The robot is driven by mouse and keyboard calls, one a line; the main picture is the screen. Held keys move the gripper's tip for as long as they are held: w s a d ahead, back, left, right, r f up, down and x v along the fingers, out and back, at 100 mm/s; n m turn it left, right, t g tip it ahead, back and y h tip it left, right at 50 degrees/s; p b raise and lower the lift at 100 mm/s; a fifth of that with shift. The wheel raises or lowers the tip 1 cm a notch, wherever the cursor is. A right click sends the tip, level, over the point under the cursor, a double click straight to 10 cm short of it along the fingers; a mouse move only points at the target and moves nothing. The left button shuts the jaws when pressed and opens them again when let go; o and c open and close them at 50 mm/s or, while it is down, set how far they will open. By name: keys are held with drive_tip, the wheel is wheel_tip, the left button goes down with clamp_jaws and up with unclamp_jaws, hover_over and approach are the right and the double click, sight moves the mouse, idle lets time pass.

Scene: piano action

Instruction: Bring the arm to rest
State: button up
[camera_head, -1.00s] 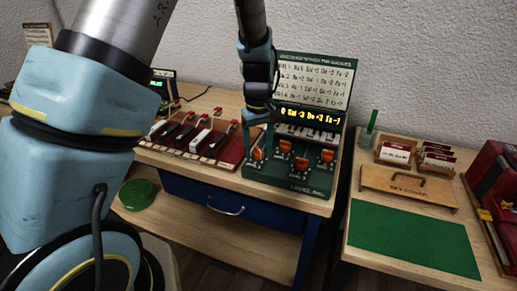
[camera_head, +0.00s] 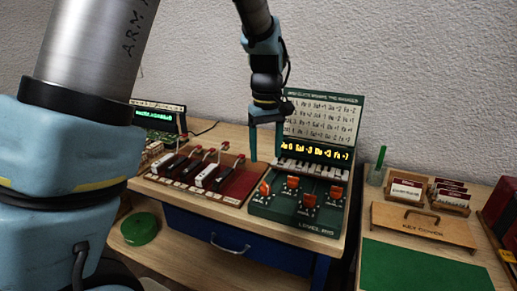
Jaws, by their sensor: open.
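My gripper (camera_head: 266,158) hangs pointing down over the bench, with its two fingers apart and nothing between them. It is just left of the green panel box (camera_head: 290,222), above the gap between that box and the red key tray (camera_head: 238,186). The box has several orange knobs (camera_head: 309,201), a small row of keys and a lit yellow display (camera_head: 318,153). In this view the fingertips look clear of the knobs; their exact height above the bench is hard to tell.
Left on the bench is a box with a green display (camera_head: 156,115). A green round tin (camera_head: 139,229) sits on the lower shelf. The right table holds card holders (camera_head: 404,191), a wooden board with a handle (camera_head: 424,224) and a green mat (camera_head: 415,270). The wall stands close behind.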

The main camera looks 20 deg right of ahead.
drive_tip(key=s+a+f+m, duration=0.1)
drive_tip(key=s+a, duration=0.1)
drive_tip(key=a, duration=1.3)
drive_tip(key=s+a+f+t, duration=0.1)
drive_tip(key=s+a, duration=0.1)
drive_tip(key=a, duration=1.3)
drive_tip(key=shift+m+t, duration=0.3)
drive_tip(key=shift+m, duration=0.1)
drive_tip(key=shift+a, duration=0.1)
